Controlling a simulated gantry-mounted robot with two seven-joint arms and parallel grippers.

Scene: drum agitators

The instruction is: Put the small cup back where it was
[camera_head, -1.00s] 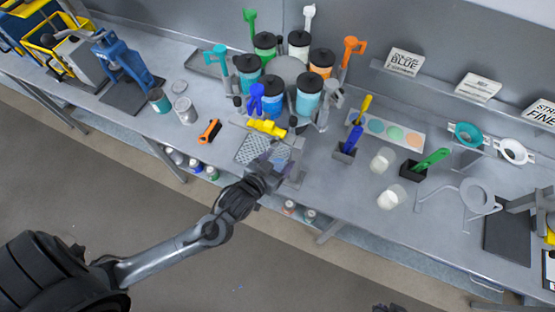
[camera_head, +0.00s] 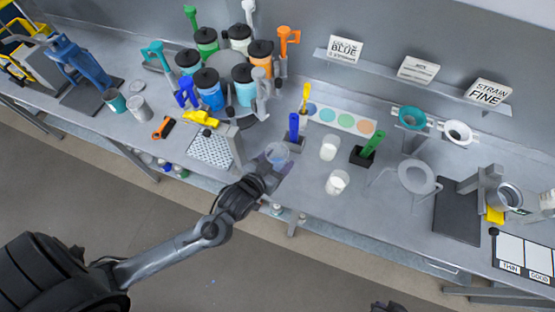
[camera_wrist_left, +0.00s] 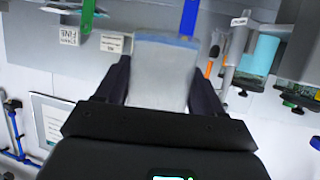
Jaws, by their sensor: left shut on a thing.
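My left gripper (camera_head: 271,170) is shut on a small clear cup (camera_head: 277,154). It holds the cup near the front of the bench, just right of the perforated grate (camera_head: 212,148). In the left wrist view the cup (camera_wrist_left: 162,72) is between the two dark fingers and looks translucent, with a bluish band at one end. I cannot tell whether the cup touches the bench. Two other small cups with white contents, one (camera_head: 329,147) behind the other (camera_head: 337,182), stand to the right. My right gripper is not in view.
A blue-handled tool (camera_head: 294,127) stands in a holder just behind the held cup. A green-handled tool (camera_head: 374,143) stands in a dark block. Colored drums (camera_head: 210,92) cluster at back left. Bench between the held cup and the white cups is clear.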

